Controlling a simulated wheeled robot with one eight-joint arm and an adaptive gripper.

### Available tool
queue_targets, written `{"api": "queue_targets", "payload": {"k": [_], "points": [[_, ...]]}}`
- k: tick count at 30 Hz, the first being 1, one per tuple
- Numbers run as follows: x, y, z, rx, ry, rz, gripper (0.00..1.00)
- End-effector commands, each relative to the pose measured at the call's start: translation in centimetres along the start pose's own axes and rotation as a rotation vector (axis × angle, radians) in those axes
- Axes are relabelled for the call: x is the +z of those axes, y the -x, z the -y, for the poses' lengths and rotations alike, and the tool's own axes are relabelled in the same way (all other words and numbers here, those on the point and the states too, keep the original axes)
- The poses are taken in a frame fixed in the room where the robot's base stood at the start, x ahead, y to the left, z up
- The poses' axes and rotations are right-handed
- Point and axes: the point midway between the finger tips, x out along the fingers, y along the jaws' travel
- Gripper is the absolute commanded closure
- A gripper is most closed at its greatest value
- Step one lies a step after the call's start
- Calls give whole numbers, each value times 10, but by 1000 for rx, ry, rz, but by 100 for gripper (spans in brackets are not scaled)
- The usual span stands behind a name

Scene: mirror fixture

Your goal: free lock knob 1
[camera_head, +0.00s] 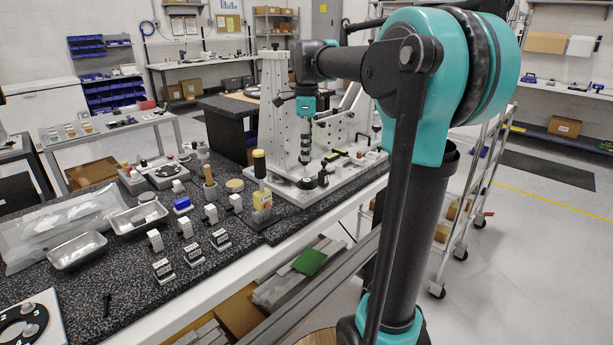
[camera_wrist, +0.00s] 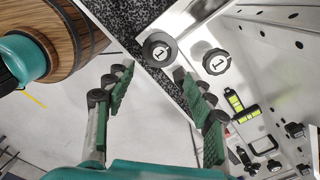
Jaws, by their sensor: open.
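The wrist view shows two dark knobs with white faces marked "1". One, round knob (camera_wrist: 159,50), stands at the base plate's corner beside the speckled counter; the other, lobed knob (camera_wrist: 216,61), stands to its right on the metal plate. I cannot tell which is lock knob 1. My gripper (camera_wrist: 154,72) has its two green-padded fingers spread wide with nothing between them. The round knob appears just beyond the gap, and the lobed knob lies right of the right fingertip. In the head view my gripper is low in front of the fixture's upright plate (camera_head: 272,110), its fingertips unclear.
A yellow-green level vial (camera_wrist: 236,103) and several dark knobs lie right of my right finger. Labelled blocks (camera_head: 192,254) and metal trays (camera_head: 78,250) occupy the counter.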

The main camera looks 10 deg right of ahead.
Motion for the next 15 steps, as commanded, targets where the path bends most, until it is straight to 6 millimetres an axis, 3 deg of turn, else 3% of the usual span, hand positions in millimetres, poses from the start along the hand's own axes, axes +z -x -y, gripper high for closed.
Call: {"api": "queue_targets", "payload": {"k": [9, 15], "points": [[0, -61, 0, 0, 1, 0, 46], [0, -85, 0, 0, 1, 0, 46]]}}
